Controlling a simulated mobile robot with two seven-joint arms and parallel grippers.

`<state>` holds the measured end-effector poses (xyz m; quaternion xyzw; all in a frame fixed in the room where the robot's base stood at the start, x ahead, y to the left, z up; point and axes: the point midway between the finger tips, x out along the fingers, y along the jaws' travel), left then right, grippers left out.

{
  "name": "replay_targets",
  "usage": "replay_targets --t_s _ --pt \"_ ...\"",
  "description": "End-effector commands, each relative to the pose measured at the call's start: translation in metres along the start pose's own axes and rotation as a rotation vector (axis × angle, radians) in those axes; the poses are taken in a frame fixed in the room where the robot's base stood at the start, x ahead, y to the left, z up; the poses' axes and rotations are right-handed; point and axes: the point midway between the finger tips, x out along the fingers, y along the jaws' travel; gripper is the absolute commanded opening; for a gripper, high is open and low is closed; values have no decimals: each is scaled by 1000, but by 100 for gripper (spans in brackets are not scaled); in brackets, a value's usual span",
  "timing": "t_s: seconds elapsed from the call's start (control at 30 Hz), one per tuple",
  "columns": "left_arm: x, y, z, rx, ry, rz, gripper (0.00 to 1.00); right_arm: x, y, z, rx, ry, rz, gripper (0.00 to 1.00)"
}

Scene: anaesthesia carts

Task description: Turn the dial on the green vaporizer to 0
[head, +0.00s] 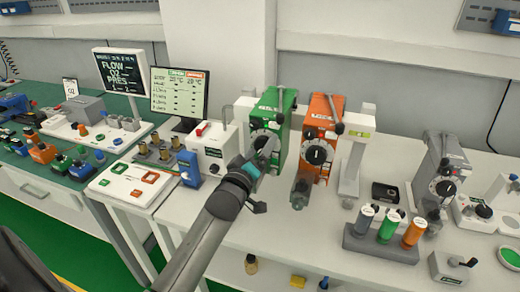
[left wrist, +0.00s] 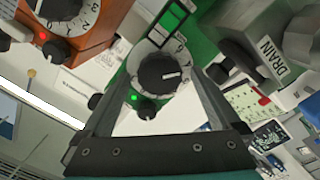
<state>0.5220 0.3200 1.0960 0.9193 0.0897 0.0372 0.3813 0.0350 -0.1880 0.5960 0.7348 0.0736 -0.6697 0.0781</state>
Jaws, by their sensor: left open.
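The green vaporizer (head: 270,113) stands on the white worktop, left of the orange vaporizer (head: 320,130). My left gripper (head: 262,157) is in front of it and partly hides its dial in the head view. In the left wrist view the black dial (left wrist: 157,73) on the green vaporizer (left wrist: 195,22) appears between the fingers of my open left gripper (left wrist: 165,78). Contact with the dial cannot be made out. A white mark on the dial points right in that picture; the scale reading is unclear. A small black knob and a green light sit below the dial. My right gripper is not in view.
The orange vaporizer stands close on the right, with its own dial (head: 318,152). A white unit with a blue part (head: 190,167) is close on the left. A rack of capped bottles (head: 380,240) and a grey vaporizer (head: 440,170) stand further right.

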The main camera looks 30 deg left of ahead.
Motion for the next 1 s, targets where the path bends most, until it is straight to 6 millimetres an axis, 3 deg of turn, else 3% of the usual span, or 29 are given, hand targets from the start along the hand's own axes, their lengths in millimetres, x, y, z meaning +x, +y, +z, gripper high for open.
replay_targets --t_s 0.13,0.9,1.0 --pt "0 0 0 0 0 0 97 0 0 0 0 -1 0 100" --pt "0 0 0 0 0 0 11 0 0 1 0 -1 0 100" --pt "0 0 0 2 0 0 11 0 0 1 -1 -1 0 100"
